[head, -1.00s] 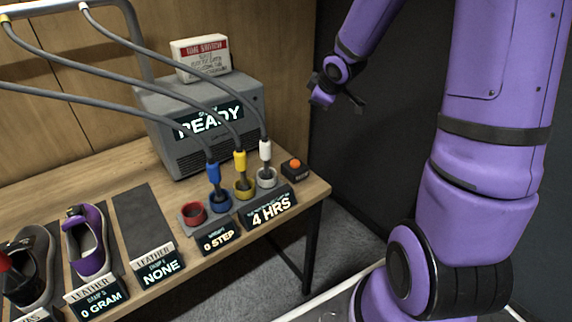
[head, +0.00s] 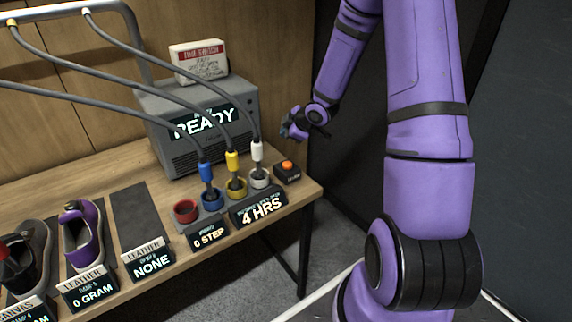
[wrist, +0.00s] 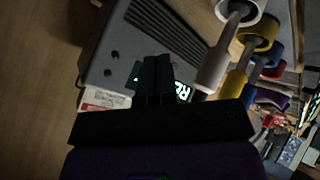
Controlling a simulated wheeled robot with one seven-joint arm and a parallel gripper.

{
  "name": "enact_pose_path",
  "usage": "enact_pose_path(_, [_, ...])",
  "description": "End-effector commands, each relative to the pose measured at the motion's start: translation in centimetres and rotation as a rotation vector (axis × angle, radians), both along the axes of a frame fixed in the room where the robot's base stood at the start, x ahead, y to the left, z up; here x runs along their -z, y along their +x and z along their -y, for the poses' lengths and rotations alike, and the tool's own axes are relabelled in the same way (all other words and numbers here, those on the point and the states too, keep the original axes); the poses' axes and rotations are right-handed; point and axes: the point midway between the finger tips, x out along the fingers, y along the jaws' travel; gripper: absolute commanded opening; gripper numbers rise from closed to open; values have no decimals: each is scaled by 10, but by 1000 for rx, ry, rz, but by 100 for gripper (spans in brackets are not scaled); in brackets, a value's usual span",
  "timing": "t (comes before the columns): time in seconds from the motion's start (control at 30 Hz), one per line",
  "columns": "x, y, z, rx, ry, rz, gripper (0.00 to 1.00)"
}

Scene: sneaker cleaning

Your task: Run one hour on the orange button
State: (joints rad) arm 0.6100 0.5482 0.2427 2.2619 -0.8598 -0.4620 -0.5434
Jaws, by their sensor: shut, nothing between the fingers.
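The orange button (head: 287,166) sits on a small dark box at the right end of the table. A display (head: 262,209) in front of the white-handled tool reads "4 HRS". My gripper (head: 289,134) is shut and empty, in the air a little above and behind the button, apart from it. In the wrist view my shut fingers (wrist: 153,80) point toward the grey machine (wrist: 150,40). The button does not show clearly in the wrist view.
The grey machine (head: 185,150) reads "READY" and carries a white box (head: 199,60). Blue (head: 206,172), yellow (head: 232,162) and white (head: 257,152) handled tools on hoses stand in cups left of the button. Sneakers (head: 80,238) lie at the left. A dark wall stands at the right.

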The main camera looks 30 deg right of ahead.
Motion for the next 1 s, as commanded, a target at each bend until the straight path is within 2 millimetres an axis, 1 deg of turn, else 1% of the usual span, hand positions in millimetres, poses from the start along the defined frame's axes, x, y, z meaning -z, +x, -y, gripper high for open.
enact_pose_path(0.17, [2, 0, 0, 1, 0, -2, 0])
enact_pose_path(0.27, [8, 0, 0, 1, 3, -2, 0])
enact_pose_path(0.37, [18, 0, -1, 0, 2, -3, 0])
enact_pose_path(0.8, [71, 0, 0, 0, 2, -3, 0])
enact_pose_path(1.0, [84, 0, 0, 1, 0, -2, 0])
